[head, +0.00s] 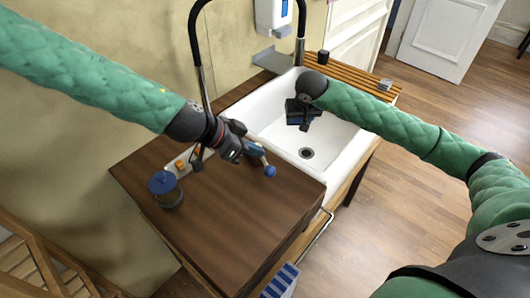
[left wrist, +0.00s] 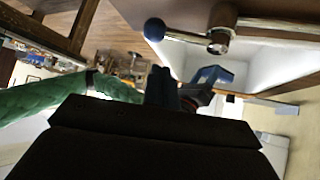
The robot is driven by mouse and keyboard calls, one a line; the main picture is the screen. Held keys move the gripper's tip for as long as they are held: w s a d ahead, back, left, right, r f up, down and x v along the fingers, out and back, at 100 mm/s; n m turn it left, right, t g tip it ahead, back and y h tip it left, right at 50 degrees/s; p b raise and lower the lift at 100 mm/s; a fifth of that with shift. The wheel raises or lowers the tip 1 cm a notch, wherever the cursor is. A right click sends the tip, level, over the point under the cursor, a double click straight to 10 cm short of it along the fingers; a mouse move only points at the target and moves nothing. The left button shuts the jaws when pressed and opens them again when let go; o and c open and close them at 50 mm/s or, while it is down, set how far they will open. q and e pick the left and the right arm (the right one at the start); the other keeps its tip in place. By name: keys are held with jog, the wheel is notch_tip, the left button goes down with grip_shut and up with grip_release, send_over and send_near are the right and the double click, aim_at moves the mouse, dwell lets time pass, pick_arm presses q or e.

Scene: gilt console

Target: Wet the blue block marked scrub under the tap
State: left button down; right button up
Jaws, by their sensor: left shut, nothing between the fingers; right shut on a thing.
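The blue block (head: 297,118) is in my right gripper (head: 304,115), which is shut on it over the white sink (head: 337,137). Much of the block is hidden by the dark fingers, and I cannot read any mark on it. The tap has a tall black arched hose (head: 193,35) and a chrome lever with a blue ball end (head: 270,171). The ball also shows in the left wrist view (left wrist: 154,29). My left gripper (head: 238,148) is shut and empty close beside the lever; I cannot tell whether they touch. No water stream is visible.
A jar with a blue lid (head: 164,185) stands on the brown counter (head: 235,215). A wall dispenser (head: 272,18) hangs behind the sink. A slatted wooden board (head: 350,80) carries a dark cup (head: 322,57) and a small grey block (head: 384,85). The counter's front is clear.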

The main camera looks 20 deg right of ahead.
pick_arm(q)
jog(key=n, duration=0.1)
notch_tip(320, 180, up, 4)
jog(key=n+t+h, duration=0.1)
jog(key=n, duration=0.2)
send_over(263, 159)
jog(key=s+a, duration=0.1)
jog(key=d+f+m, duration=0.1)
jog(key=f, duration=0.2)
jog(key=d+f+m+y, duration=0.1)
jog(key=f, duration=0.2)
jog(key=d+f+m, duration=0.1)
jog(key=f, duration=0.2)
jog(key=shift+w+d+m, duration=0.1)
jog(key=shift+d+m, duration=0.05)
jog(key=shift+m, duration=0.25)
jog(key=shift+a+f, duration=0.25)
jog(key=shift+a, duration=0.45)
jog(key=shift+a+f, duration=0.1)
jog(key=shift+a, duration=0.05)
